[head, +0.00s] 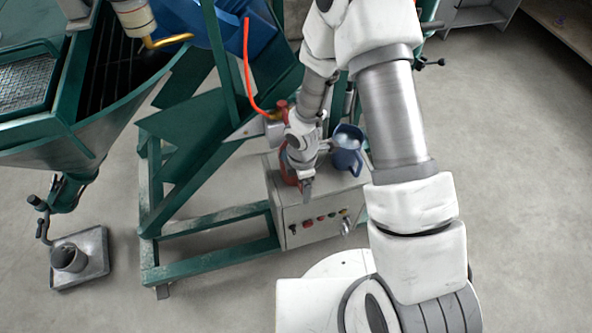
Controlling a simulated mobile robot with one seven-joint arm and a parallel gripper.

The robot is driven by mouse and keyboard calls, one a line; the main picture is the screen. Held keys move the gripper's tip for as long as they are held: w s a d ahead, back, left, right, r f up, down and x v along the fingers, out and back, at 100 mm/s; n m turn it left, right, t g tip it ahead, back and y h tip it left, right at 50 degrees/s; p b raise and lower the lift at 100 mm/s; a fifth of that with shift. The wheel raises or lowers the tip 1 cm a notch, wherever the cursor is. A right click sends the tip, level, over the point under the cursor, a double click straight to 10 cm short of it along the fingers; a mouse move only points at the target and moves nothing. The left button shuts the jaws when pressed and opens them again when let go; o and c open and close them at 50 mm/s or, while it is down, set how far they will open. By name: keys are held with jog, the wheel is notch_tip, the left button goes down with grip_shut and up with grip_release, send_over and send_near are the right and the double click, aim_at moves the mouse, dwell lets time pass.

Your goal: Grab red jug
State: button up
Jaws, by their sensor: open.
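The red jug (287,168) stands on top of the grey control box, mostly hidden behind my wrist and gripper, with only its left side showing. My gripper (307,187) reaches down from above at the jug's right side, near the box's front edge. The gripper is open. I cannot tell whether the fingers are around the jug or touching it.
A blue jug (347,152) stands on the grey control box (318,207), close to the right of my gripper. A green frame (215,225) and a red hose (247,70) are on the left. A metal tray (95,255) with a cup lies on the floor. Floor at right is clear.

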jog(key=shift+f, duration=0.1)
grip_shut()
dwell(0.4)
